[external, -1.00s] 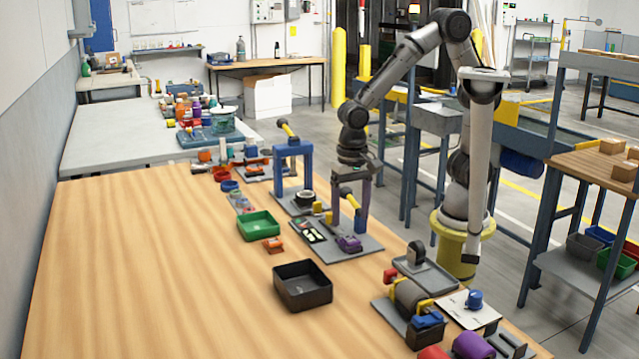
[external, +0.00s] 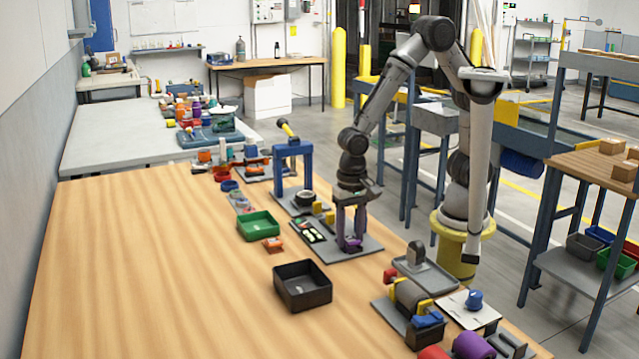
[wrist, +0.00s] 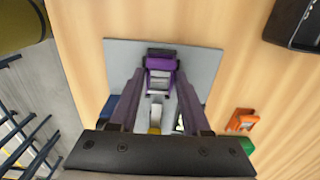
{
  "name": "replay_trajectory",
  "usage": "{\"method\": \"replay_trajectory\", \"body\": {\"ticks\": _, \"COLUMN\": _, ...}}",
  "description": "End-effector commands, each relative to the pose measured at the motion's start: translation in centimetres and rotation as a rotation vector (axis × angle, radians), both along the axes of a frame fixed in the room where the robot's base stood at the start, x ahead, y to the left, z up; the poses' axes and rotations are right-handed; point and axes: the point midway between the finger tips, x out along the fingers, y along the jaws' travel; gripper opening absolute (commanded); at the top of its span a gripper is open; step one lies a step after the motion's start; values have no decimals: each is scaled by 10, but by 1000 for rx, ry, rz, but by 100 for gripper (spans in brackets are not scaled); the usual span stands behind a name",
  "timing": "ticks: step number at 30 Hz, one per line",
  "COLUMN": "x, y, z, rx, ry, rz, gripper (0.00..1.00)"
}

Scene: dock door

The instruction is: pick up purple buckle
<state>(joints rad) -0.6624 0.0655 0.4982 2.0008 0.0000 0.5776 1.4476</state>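The purple buckle (wrist: 161,62) lies on a grey board (wrist: 205,62), with a purple outer part and a paler grey middle. In the external view the buckle (external: 350,244) is partly hidden by my fingers. My gripper (external: 349,236) points straight down, with its fingertips low over the board at the buckle. In the wrist view my gripper (wrist: 160,80) is open, its two purple fingers spread on either side of the buckle's near part. I cannot tell whether the fingers touch it.
A black bin (external: 302,286), a green bin (external: 258,225) and an orange item (external: 272,244) stand left of the board. A blue frame (external: 293,152) stands behind it. A grey tray (external: 428,277) lies to the front right. The wooden table's left side is clear.

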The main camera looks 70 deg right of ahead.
Motion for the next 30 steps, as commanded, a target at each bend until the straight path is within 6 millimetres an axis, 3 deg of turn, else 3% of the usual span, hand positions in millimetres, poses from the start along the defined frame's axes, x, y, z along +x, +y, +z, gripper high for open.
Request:
{"method": "replay_trajectory", "body": {"ticks": 1, "x": 0, "y": 0, "z": 0, "rx": 0, "ry": 0, "rz": 0, "gripper": 37}}
{"method": "replay_trajectory", "body": {"ticks": 7, "x": 0, "y": 0, "z": 0, "rx": 1, "ry": -1, "rz": 0, "gripper": 1}}
{"method": "replay_trajectory", "body": {"ticks": 22, "x": 1, "y": 1, "z": 6, "rx": 3, "ry": -4, "rz": 0, "gripper": 0}}
{"method": "replay_trajectory", "body": {"ticks": 30, "x": -2, "y": -2, "z": 39, "rx": 6, "ry": -7, "rz": 0, "gripper": 0}}
